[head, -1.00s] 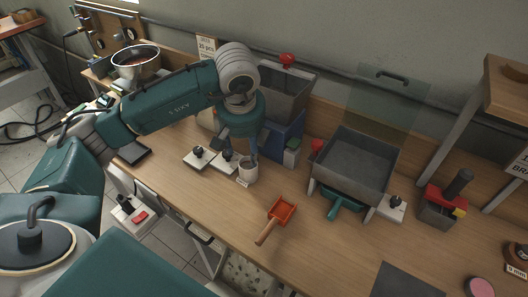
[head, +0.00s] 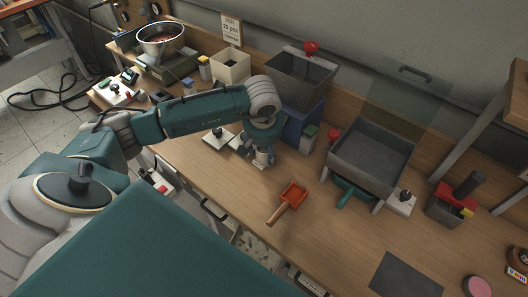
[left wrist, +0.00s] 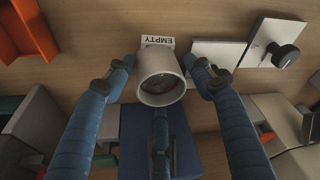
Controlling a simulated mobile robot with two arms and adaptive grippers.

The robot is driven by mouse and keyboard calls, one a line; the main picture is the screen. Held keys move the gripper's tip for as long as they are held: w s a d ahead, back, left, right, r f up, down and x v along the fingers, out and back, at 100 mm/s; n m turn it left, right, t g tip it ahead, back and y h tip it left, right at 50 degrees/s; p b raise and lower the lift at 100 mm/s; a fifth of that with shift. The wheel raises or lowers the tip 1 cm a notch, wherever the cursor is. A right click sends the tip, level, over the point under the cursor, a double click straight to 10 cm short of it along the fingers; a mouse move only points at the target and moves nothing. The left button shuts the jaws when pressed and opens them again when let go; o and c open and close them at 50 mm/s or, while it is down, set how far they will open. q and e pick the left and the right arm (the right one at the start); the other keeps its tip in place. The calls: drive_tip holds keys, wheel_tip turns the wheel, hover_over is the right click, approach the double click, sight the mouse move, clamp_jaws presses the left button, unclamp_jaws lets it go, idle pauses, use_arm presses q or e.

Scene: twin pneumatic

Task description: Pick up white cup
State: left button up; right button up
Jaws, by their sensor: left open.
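The white cup (left wrist: 162,82) stands on the wooden bench beside a label reading EMPTY (left wrist: 158,41). In the left wrist view it is between the blue fingers of my left gripper (left wrist: 160,68), with a gap on both sides. The inside of the cup is dim, so I cannot tell its contents. In the head view my left gripper (head: 262,154) hangs over the cup (head: 261,161) and partly hides it. The left gripper is open and holds nothing. My right gripper is not in view.
A blue box (head: 305,120) under a grey hopper stands behind. An orange scoop (head: 292,195) lies to the right, and a grey tray stand (head: 372,155) stands farther right. The bench front is clear.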

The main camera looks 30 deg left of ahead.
use_arm(q)
drive_tip(key=shift+w+f, duration=0.1)
drive_tip(key=shift+f, duration=0.05)
drive_tip(key=c, duration=1)
drive_tip(key=shift+o, duration=0.2)
